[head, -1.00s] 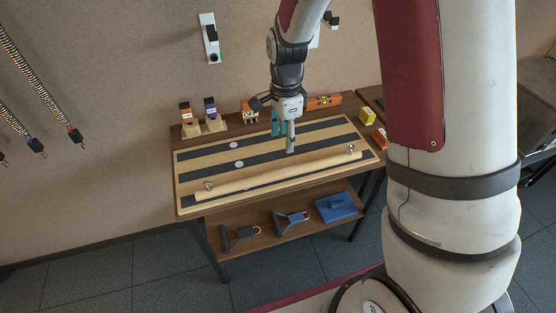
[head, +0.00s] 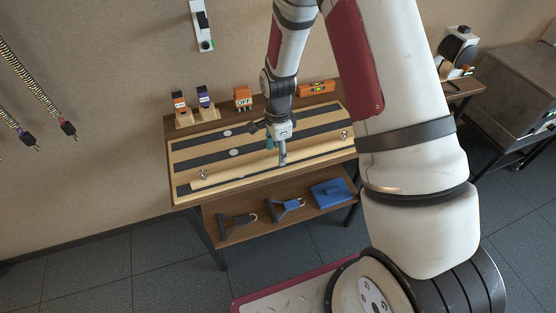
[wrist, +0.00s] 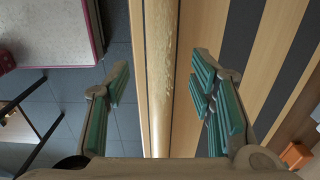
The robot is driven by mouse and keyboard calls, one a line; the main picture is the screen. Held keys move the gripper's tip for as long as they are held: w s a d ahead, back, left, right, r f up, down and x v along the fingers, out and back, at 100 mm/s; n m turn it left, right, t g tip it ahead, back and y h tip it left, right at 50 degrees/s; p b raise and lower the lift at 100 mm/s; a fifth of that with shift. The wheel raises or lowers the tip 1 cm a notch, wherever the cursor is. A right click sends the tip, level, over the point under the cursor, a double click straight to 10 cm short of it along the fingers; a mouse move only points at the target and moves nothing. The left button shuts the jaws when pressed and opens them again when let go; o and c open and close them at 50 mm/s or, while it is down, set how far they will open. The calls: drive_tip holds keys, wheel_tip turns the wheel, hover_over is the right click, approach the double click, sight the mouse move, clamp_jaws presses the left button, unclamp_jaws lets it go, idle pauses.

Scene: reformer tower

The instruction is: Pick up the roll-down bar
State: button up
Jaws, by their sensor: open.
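The roll-down bar (head: 232,176) is a long pale wooden rod lying along the front of the striped board (head: 182,158) on the bench, with a metal eye fitting (head: 203,175) near each end. In the wrist view the bar (wrist: 161,70) runs top to bottom through the middle of the picture. My gripper (head: 282,160) is over the middle part of the bar in the head view. In the wrist view my gripper (wrist: 160,88) is open, its green-padded fingers on either side of the bar with nothing held. I cannot tell the remaining height gap.
Orange and purple tagged blocks (head: 192,105), an orange OFF block (head: 243,98) and an orange level (head: 317,89) stand along the bench's back. The lower shelf (head: 236,232) holds handles and a blue box (head: 330,193). Floor in front is clear.

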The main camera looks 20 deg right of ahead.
drive_tip(key=shift+f, duration=1.45)
clamp_jaws()
drive_tip(key=shift+w, duration=0.1)
drive_tip(key=shift+r, duration=0.1)
